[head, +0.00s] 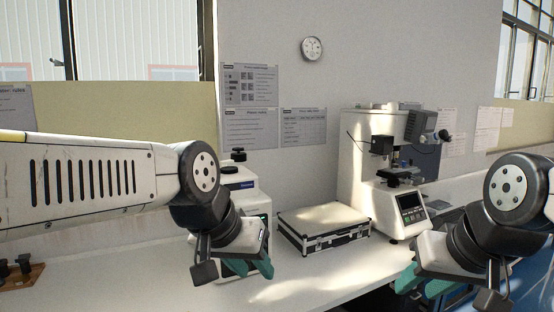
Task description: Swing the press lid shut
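A white and dark blue bench machine (240,184), which looks like the press, stands on the bench behind my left arm. A black knob and cap show at its top. My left wrist and gripper cover much of its lower front, and I cannot tell how far its lid is open. My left gripper (248,268) is in front of the machine, its teal fingers apart, with nothing seen between them. Whether it touches the machine is unclear. My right gripper (422,284) is at the lower right, its teal fingers apart and empty, away from the machine.
A silver-edged case (324,218) lies shut on the white bench right of the press. A wooden stand with black parts (18,272) is at the far left. The front middle bench is clear.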

